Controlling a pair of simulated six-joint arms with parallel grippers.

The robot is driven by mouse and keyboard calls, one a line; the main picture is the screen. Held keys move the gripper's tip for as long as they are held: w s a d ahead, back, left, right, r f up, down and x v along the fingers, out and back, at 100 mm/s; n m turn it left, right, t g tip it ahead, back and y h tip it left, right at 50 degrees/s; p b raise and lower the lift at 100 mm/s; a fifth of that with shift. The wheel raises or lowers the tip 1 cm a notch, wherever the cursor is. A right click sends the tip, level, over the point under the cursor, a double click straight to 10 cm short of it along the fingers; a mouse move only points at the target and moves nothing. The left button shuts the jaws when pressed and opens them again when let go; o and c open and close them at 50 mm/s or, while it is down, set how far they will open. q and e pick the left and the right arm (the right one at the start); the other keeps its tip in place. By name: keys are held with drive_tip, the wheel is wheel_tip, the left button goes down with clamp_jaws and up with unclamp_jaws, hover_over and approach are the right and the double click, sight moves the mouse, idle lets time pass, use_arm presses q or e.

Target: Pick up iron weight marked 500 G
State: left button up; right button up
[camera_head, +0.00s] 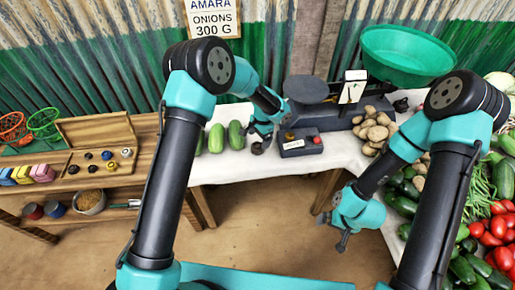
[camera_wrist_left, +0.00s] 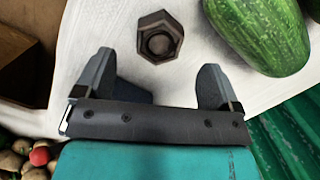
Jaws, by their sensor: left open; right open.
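A dark hexagonal iron weight (camera_wrist_left: 160,37) with a round hollow in its top stands on the white cloth (camera_wrist_left: 185,75). No marking on it is legible. In the left wrist view it lies just beyond the fingertips of my left gripper (camera_wrist_left: 156,74), roughly centred between them and apart from both. In the head view my left gripper (camera_head: 262,138) is over the white-covered table, and the weight (camera_head: 257,149) shows small and partly hidden beneath it. My left gripper is open and empty. My right gripper (camera_head: 343,238) is open and empty, hanging low in front of the table.
Green cucumbers (camera_head: 235,136) lie close to the weight. A dark box (camera_head: 300,144) with small items stands right of it, before the scale with its green pan (camera_head: 405,52). Potatoes (camera_head: 374,128) and vegetables fill the right. A wooden weight case (camera_head: 98,145) stands left.

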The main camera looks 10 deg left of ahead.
sight(257, 145)
use_arm(q)
drive_tip(key=shift+s+a+f, duration=0.15)
drive_tip(key=shift+s+f, duration=0.05)
drive_tip(key=shift+f, duration=1.1)
drive_tip(key=shift+s+a+f, duration=0.15)
drive_tip(key=shift+f, duration=1.1)
drive_tip(key=shift+c, duration=0.3)
drive_tip(key=c, duration=1.4)
drive_tip(key=shift+r, duration=0.15)
drive_tip(key=shift+r, duration=0.45)
wheel_tip(257, 145, up, 3)
drive_tip(key=shift+s+f, duration=0.15)
drive_tip(key=shift+f, duration=0.05)
drive_tip(key=s+d+r, duration=0.1)
drive_tip(key=s+d, duration=0.1)
drive_tip(key=s, duration=1.3)
drive_tip(key=shift+s+r, duration=0.15)
drive_tip(key=shift+s, duration=0.15)
